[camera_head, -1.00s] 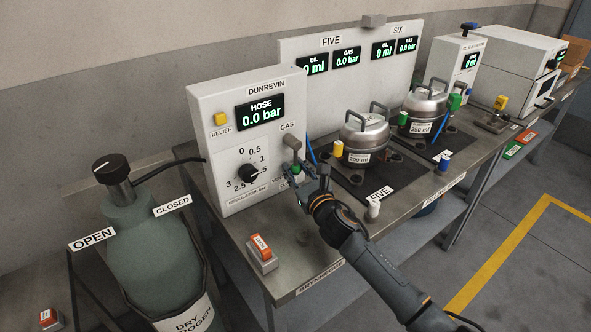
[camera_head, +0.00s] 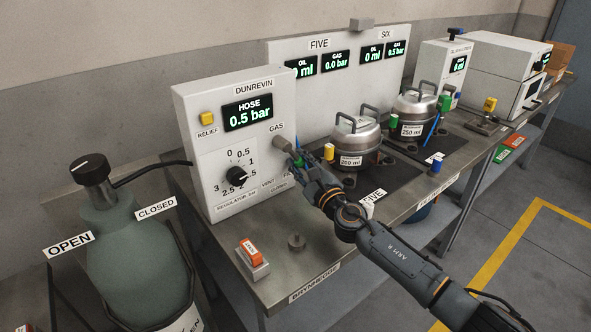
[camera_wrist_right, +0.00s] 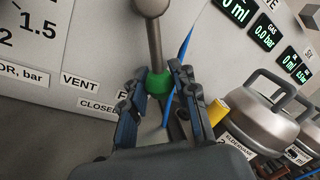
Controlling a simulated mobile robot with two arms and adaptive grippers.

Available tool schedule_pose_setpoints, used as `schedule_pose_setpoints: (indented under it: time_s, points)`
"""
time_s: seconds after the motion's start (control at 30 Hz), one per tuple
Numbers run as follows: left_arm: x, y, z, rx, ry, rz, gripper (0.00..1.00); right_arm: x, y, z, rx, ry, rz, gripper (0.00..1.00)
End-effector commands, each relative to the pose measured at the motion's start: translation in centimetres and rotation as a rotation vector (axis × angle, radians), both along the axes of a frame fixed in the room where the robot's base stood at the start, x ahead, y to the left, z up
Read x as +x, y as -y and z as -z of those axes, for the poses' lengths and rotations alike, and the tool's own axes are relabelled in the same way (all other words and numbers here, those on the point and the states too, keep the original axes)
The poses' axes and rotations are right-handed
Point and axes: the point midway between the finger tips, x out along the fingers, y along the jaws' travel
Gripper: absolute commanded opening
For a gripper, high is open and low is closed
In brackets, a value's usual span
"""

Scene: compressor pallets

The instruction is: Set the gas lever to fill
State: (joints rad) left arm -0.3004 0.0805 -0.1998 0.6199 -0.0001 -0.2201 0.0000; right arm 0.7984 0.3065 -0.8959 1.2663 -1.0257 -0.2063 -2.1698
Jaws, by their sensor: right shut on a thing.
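The gas lever (camera_head: 281,143) is on the right of the white DUNREVIN panel (camera_head: 190,120), under the word GAS. Its grey rod and green end (camera_wrist_right: 158,82) show in the right wrist view. My right gripper (camera_wrist_right: 160,97) is shut on the green end, a finger on each side; it also shows in the head view (camera_head: 300,166). The lever leans down and right in the head view, on the side of a label starting with F, the rest hidden by a finger. VENT (camera_wrist_right: 80,82) and CLOSED (camera_wrist_right: 97,105) are further left. My left gripper is not in view.
The HOSE display (camera_head: 248,113) reads 0.5 bar. A dark regulator knob (camera_head: 236,176) is below it. A green gas bottle (camera_head: 130,245) stands at left. Steel vessels (camera_head: 357,140) with handles stand right of my gripper. A blue hose (camera_wrist_right: 184,45) runs close by.

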Motion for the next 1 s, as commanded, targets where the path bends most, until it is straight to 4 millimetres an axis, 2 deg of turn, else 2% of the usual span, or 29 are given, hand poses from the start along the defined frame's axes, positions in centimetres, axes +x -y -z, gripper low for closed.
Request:
schedule_pose_setpoints:
  time_s: [0.3,0.73,0.77,0.8,0.87,1.0]
  points:
    - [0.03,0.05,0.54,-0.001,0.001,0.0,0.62,0.3,0.51,-0.13,-0.075,0.05,0.001,0.0]
    - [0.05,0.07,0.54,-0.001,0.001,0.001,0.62,0.31,0.54,-0.18,-0.084,0.055,0.0,0.0]
    - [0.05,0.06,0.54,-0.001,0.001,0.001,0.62,0.31,0.54,-0.18,-0.083,0.055,0.0,0.31]
    - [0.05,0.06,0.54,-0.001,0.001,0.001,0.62,0.3,0.53,-0.19,-0.083,0.055,0.0,0.39]
    - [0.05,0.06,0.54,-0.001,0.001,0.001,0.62,0.31,0.53,-0.22,-0.083,0.055,0.0,0.52]
    - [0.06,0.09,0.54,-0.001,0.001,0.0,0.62,0.32,0.51,-0.31,-0.08,0.055,0.0,0.52]
